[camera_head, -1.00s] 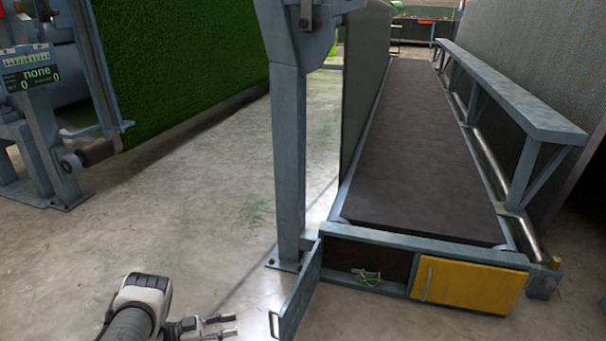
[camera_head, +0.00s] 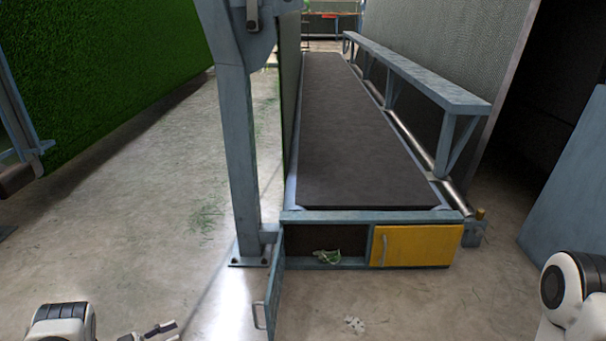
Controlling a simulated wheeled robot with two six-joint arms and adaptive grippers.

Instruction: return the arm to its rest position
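My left gripper (camera_head: 160,331) shows at the bottom left edge, low over the concrete floor. Its fingers are apart with nothing between them. The white and dark link of my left arm (camera_head: 62,322) is beside it, at the bottom left corner. My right arm (camera_head: 570,290) shows as a white and dark joint at the right edge. Its gripper is outside the picture.
An open cabinet door (camera_head: 270,298) juts toward me, right of my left gripper. The open compartment (camera_head: 350,240) holds a green and white item (camera_head: 327,257). A yellow door (camera_head: 416,246) is shut beside it. A grey post (camera_head: 240,160) stands left. Pale scraps (camera_head: 355,325) lie on the floor.

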